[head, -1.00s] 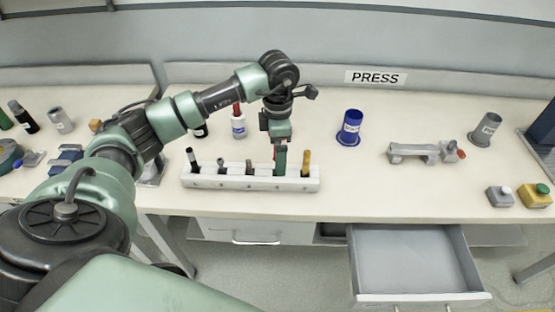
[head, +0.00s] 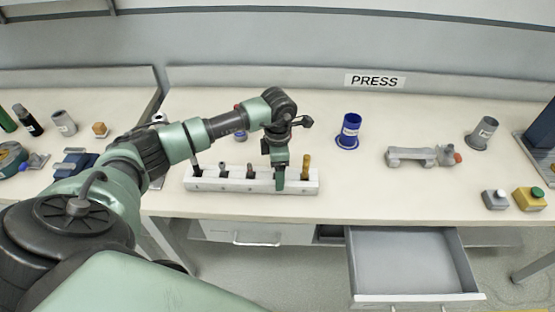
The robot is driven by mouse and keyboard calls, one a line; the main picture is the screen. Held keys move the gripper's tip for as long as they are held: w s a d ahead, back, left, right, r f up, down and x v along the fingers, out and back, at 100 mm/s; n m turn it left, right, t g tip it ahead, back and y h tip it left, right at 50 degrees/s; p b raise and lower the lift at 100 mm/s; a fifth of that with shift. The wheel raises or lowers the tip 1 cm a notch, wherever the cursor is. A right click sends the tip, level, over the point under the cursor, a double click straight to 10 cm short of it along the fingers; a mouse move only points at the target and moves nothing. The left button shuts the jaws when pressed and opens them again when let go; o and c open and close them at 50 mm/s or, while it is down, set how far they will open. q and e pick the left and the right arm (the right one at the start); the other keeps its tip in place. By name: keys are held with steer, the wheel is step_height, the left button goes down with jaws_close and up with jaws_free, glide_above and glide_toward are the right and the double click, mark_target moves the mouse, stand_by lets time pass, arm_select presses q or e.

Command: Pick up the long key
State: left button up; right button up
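A white rack (head: 228,185) stands near the front edge of the bench with a row of upright pieces. A tall brass-coloured piece (head: 306,166) is at its right end. A dark piece (head: 196,168) is at its left end, partly behind my arm. Shorter dark and grey pieces stand between them. I cannot tell which one is the long key. My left gripper (head: 280,182) points down at the rack's front right part, just left of the brass piece. Its fingers are too small and edge-on to show a gap or a held thing. My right gripper is not in view.
A blue cup (head: 349,131) stands behind and right of the rack. A grey fixture (head: 420,156), a grey cup (head: 483,134) and two button boxes (head: 529,198) are further right. An open drawer (head: 412,262) juts out below the bench. The bench between rack and fixture is clear.

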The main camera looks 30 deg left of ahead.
arm_select(q)
steer(key=shift+c, duration=1.2)
steer(key=shift+r, duration=0.1)
